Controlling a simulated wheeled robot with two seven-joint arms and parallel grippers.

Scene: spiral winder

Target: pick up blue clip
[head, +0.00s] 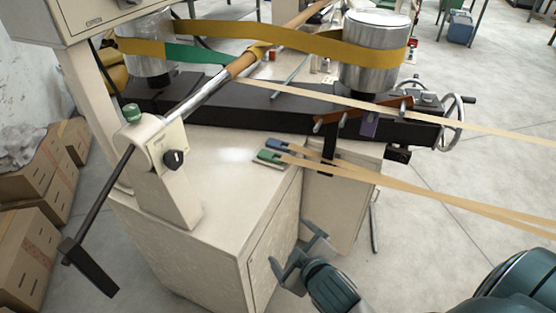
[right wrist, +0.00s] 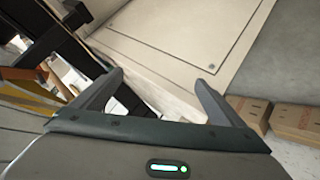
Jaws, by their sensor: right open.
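The blue clip (head: 277,145) lies on the top of the beige machine cabinet near its right edge, at the end of a tan strip. A green clip (head: 269,156) lies beside it, a little nearer, also on a strip. My right gripper (head: 297,247) is open and empty, in front of the cabinet and below its top edge, apart from both clips. In the right wrist view its two fingers (right wrist: 158,82) stand wide apart with the cabinet's side behind them. I cannot make out the blue clip in that view. My left gripper is not in view.
The winder's cabinet (head: 210,250) fills the middle. A long metal mandrel (head: 205,88) and a dark crank cross above it. Tan strips (head: 430,200) run from the clips to the right. A yellow belt (head: 270,36) loops two metal drums. Cardboard boxes (head: 35,250) stand at left.

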